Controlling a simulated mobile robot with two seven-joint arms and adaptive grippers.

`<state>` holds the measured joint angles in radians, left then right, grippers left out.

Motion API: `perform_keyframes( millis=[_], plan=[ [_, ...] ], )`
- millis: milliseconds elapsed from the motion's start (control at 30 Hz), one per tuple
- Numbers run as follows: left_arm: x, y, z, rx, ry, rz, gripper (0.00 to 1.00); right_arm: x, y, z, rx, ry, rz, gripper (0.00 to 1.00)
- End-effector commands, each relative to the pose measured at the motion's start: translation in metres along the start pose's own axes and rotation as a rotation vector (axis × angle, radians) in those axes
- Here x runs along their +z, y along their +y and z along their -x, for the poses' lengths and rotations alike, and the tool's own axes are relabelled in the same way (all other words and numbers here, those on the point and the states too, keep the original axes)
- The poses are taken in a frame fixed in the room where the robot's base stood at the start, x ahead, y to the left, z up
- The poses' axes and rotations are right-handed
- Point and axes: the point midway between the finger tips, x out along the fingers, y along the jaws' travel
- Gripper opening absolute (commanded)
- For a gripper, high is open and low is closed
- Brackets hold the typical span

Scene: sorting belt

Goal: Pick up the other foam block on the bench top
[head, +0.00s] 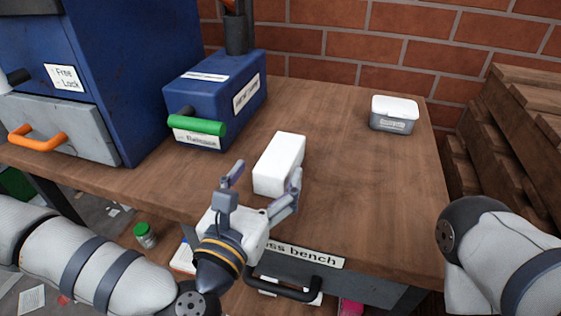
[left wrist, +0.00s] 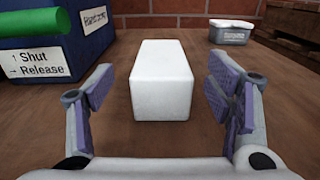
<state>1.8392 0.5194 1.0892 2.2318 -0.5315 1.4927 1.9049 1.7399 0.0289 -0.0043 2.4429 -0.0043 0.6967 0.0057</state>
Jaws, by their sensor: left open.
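One white foam block (head: 280,163) lies on the wooden bench top (head: 350,190), near its front edge. In the left wrist view the block (left wrist: 162,82) lies straight ahead, between the two open fingers. My left gripper (head: 262,190) is open at the near end of the block, with a finger on each side in the head view. I cannot tell whether a finger touches it. My left gripper also shows in the left wrist view (left wrist: 165,105), with nothing held. My right gripper is not in view; only part of my right arm shows at the lower right.
A blue box with a green handle (head: 197,125) stands left of the block, beside a larger blue machine (head: 140,60) with an orange handle. A small lidded container (head: 394,115) stands at the back right. Wooden planks (head: 515,130) are stacked beyond the right edge. The bench's right half is mostly clear.

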Motion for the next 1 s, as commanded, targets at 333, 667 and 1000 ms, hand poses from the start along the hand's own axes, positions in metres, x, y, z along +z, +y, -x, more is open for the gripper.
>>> perform_keyframes(
  millis=[333, 667, 1000],
  plan=[
    [-0.006, -0.001, -0.038, 0.0, 0.0, -0.001, 0.73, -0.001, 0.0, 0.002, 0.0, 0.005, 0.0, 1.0],
    [-0.006, -0.001, -0.037, -0.001, 0.001, -0.002, 0.39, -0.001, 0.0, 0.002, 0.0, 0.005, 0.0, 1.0],
    [-0.004, -0.001, -0.037, 0.0, 0.0, -0.002, 0.39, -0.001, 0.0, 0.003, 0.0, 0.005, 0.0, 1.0]
  ],
)
